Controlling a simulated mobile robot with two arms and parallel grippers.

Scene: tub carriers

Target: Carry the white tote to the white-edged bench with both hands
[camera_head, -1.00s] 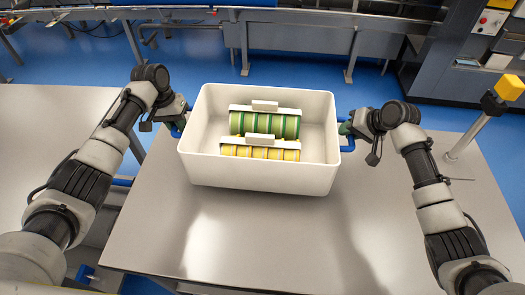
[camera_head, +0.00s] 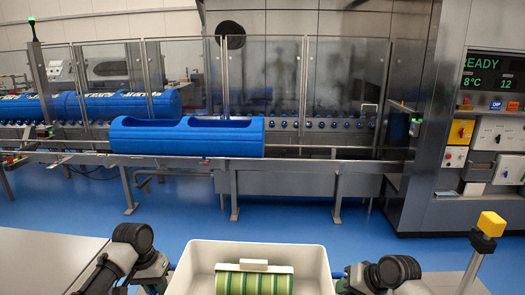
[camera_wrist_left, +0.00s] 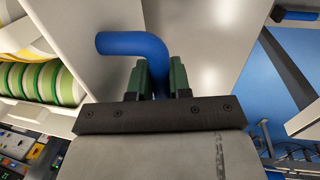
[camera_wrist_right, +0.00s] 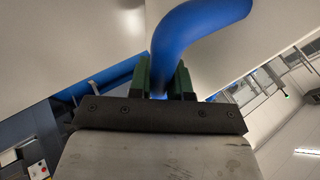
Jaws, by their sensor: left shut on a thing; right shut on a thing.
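The white tote (camera_head: 308,258) is at the bottom edge of the head view, its lower part cut off. Inside is a green-and-cream striped carrier (camera_head: 255,283) with a white handle. My left gripper (camera_head: 170,277) is at the tote's left side; in the left wrist view its green fingers (camera_wrist_left: 157,82) are shut on a blue handle (camera_wrist_left: 130,43). My right gripper (camera_head: 343,282) is at the right side; in the right wrist view its fingers (camera_wrist_right: 165,82) are shut on the other blue handle (camera_wrist_right: 190,35). The tote's base is hidden, so I cannot tell if it is lifted. I cannot identify a white-edged bench.
A pale table surface (camera_head: 40,262) lies at the left. A post with a yellow cap (camera_head: 490,224) stands at the right. A grey machine (camera_head: 440,212) stands at the right back.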

